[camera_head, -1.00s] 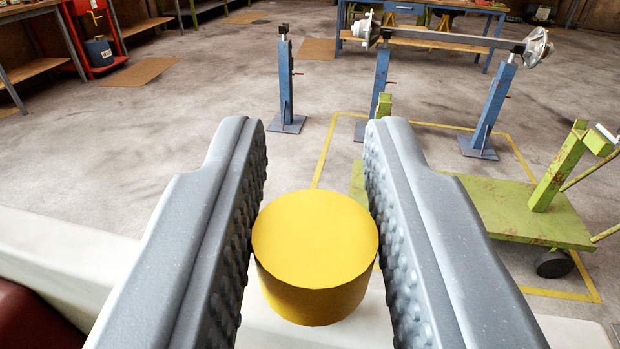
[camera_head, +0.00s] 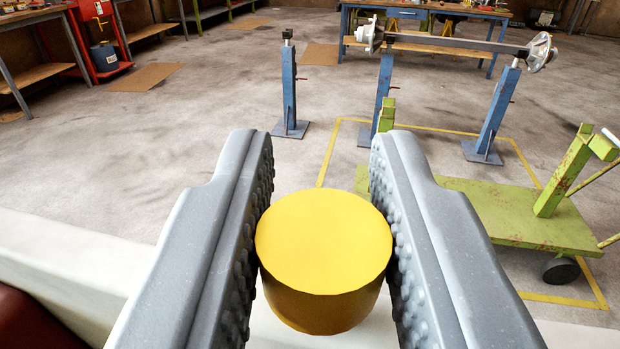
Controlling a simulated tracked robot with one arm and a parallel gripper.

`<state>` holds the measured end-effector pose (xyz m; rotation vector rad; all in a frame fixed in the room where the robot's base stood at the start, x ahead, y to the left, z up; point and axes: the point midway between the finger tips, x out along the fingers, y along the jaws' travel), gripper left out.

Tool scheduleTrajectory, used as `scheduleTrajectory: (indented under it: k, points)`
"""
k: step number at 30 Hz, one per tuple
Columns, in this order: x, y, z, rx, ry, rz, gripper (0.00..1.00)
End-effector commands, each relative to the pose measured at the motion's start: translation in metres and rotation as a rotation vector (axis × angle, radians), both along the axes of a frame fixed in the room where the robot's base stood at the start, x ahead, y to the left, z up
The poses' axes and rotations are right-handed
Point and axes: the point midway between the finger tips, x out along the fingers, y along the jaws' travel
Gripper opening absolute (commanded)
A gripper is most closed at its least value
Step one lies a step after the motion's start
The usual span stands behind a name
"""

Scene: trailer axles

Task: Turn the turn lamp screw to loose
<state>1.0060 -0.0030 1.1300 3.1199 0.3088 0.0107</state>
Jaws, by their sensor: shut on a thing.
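A yellow round lamp (camera_head: 324,237), seen from above as a short cylinder, stands on a white surface. My gripper (camera_head: 321,155) has one grey studded finger on each side of it. The fingers are shut on the lamp, and their tips reach past it. No separate screw is visible on the lamp's smooth top. The lamp's base is partly hidden.
The lamp's white surface (camera_head: 90,258) runs across the bottom, with a dark red part at bottom left. Beyond are a green trolley (camera_head: 515,215), blue stands (camera_head: 290,95) and an axle (camera_head: 455,43). Workbenches line the back. The grey floor at left is mostly open.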

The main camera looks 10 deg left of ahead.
Motion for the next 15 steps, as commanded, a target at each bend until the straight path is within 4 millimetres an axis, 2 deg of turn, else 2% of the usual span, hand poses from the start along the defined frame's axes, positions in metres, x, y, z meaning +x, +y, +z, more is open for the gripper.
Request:
scheduleTrajectory:
  k: [1, 6, 7, 9, 15]
  points:
    - [0.0, -0.008, -0.0083, 0.0, 0.013, -0.012, 0.03]
    - [0.0, -0.0083, -0.0084, -0.001, 0.014, -0.012, 0.02]
    - [0.0, -0.0085, -0.0084, -0.001, 0.014, -0.012, 0.28]
    - [0.0, -0.0083, -0.0079, 0.0, 0.013, -0.012, 0.46]
    - [0.0001, -0.0038, -0.0043, 0.0, 0.007, -0.006, 0.46]
